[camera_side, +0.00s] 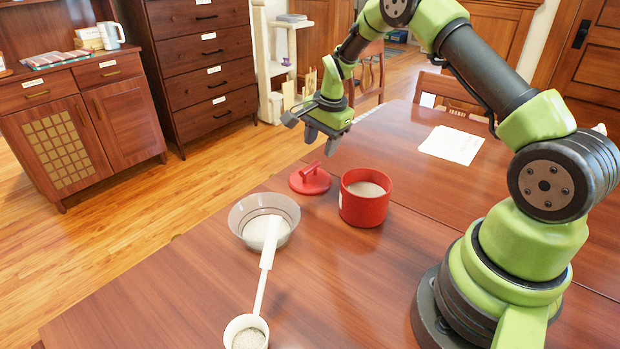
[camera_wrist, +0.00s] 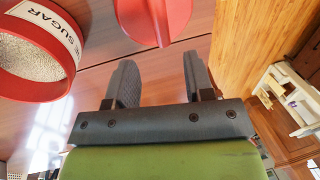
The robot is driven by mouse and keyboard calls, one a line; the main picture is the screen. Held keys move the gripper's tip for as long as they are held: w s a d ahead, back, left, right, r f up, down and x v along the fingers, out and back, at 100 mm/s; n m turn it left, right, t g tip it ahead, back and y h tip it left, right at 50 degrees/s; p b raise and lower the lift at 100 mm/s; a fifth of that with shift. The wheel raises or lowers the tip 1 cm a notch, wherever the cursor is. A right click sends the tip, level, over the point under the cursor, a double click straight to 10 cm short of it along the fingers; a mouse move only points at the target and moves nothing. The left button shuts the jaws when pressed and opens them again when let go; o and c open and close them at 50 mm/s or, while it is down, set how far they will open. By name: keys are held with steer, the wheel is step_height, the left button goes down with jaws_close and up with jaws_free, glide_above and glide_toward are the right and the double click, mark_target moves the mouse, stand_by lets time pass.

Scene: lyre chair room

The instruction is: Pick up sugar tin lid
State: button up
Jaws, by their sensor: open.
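The red sugar tin lid (camera_side: 310,180) lies on the table with its bar handle upward, just left of the tin. It also shows at the top of the wrist view (camera_wrist: 152,20), partly cut off by the frame. The red sugar tin (camera_side: 365,203) stands open beside it, filled with white sugar; its "SUGAR" label shows in the wrist view (camera_wrist: 40,85). My gripper (camera_side: 320,138) is above the table, over and slightly behind the lid. Its two fingers (camera_wrist: 160,80) are apart with nothing between them.
Papers (camera_side: 451,145) lie at the back right. The table's left edge is close to the bowl and lid.

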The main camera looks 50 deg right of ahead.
mark_target(315, 162)
steer(key=f, duration=0.2)
steer(key=w+f, duration=0.1)
steer(key=f, duration=0.3)
steer(key=shift+w+a+f, duration=0.1)
steer(key=shift+w+f, duration=0.05)
steer(key=shift+w, duration=0.15)
jaws_close()
